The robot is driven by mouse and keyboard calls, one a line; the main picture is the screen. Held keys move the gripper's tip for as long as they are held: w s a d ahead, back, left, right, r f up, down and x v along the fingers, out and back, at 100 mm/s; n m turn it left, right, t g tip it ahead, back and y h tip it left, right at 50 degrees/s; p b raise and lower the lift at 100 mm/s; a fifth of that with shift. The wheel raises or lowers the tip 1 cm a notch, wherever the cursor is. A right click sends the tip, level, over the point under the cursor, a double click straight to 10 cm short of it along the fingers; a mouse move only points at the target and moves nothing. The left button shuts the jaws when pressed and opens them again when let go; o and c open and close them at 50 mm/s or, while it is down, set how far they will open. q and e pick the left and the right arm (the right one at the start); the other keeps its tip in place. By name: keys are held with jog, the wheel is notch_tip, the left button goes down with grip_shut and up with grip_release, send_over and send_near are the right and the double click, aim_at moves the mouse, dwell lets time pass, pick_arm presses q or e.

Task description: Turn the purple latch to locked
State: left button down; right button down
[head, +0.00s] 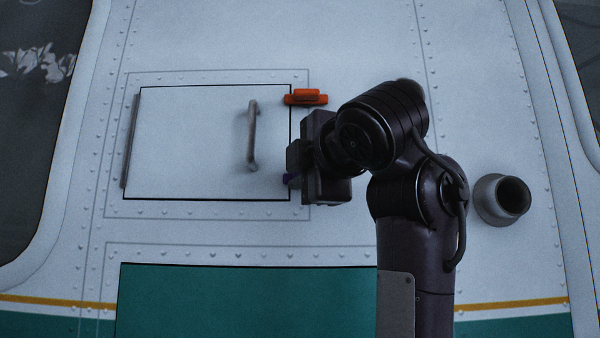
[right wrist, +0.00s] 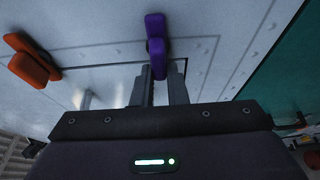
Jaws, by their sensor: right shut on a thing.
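The purple latch (right wrist: 155,45) shows best in the right wrist view, its long body running up the picture over the panel seam. In the head view only a small purple piece (head: 289,179) shows beside my gripper, at the lower right edge of the access door (head: 190,140). My right gripper (head: 294,165) is at the latch; in the right wrist view its two fingers (right wrist: 159,72) are shut on the latch's near part, one on each side. The gripper hides most of the latch in the head view. My left gripper is not in view.
An orange latch (head: 306,97) lies across the door's upper right edge, just above my gripper; it also shows in the right wrist view (right wrist: 32,66). A grey handle (head: 252,136) stands out from the door. A round pipe (head: 502,198) juts out at the right.

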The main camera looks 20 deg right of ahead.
jog(key=c, duration=1.4)
grip_release()
jog(key=shift+w, duration=0.15)
jog(key=shift+c, duration=0.2)
jog(key=s+d+b, duration=0.1)
jog(key=s+b, duration=0.3)
jog(key=s, duration=0.3)
jog(key=shift+s, duration=0.4)
